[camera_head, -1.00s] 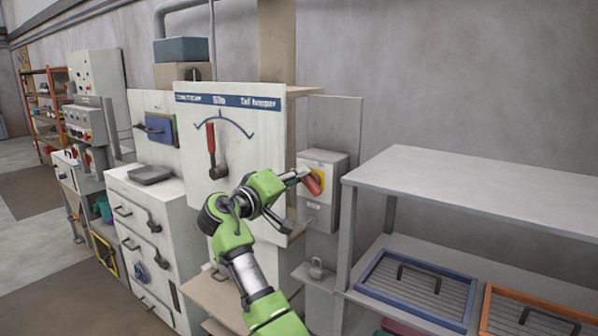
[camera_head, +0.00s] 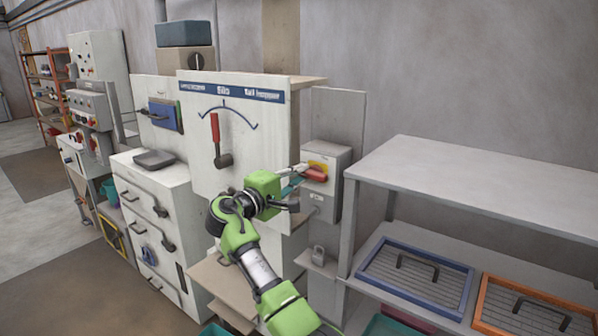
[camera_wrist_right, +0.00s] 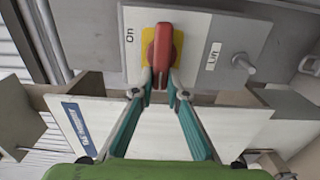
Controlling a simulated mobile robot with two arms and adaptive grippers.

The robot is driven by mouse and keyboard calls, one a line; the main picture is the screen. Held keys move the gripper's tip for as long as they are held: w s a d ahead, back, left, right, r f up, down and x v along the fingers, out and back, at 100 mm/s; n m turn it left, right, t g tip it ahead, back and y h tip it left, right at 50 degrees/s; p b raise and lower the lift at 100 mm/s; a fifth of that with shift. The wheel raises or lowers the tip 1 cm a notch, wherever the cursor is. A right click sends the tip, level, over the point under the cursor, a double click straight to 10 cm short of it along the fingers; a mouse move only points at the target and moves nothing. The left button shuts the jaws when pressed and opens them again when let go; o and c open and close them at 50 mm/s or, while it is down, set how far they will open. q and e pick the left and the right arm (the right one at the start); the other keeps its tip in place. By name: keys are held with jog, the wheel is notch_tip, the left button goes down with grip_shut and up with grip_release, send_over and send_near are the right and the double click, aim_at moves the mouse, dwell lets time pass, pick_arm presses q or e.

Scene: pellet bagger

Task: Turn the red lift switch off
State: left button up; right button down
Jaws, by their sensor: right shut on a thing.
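The red lift switch (camera_head: 314,173) is a rotary handle on a yellow plate (camera_head: 322,163), on the front of a grey box (camera_head: 338,190). My right gripper (camera_head: 300,172) reaches it from the left in the head view. In the right wrist view the red handle (camera_wrist_right: 161,55) stands between the teal fingers of my right gripper (camera_wrist_right: 160,80), which are shut on its near end. The handle lies about level across the box, crosswise to the direction of the "On" mark (camera_wrist_right: 129,35). A "Lift" label (camera_wrist_right: 213,56) sits beside the plate. My left gripper is not in view.
A white panel (camera_head: 265,130) with a red-handled lever (camera_head: 215,135) stands left of the box. A grey table (camera_head: 480,190) stands to the right, with blue (camera_head: 365,258) and orange (camera_head: 483,310) framed trays on its lower shelf. A small grey knob (camera_wrist_right: 240,64) sits near the label.

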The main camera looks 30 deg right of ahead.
jog(key=shift+f, duration=0.1)
dwell(0.3)
jog(key=c, duration=2)
grip_release()
jog(key=shift+d, duration=0.15)
jog(key=v, duration=1.2)
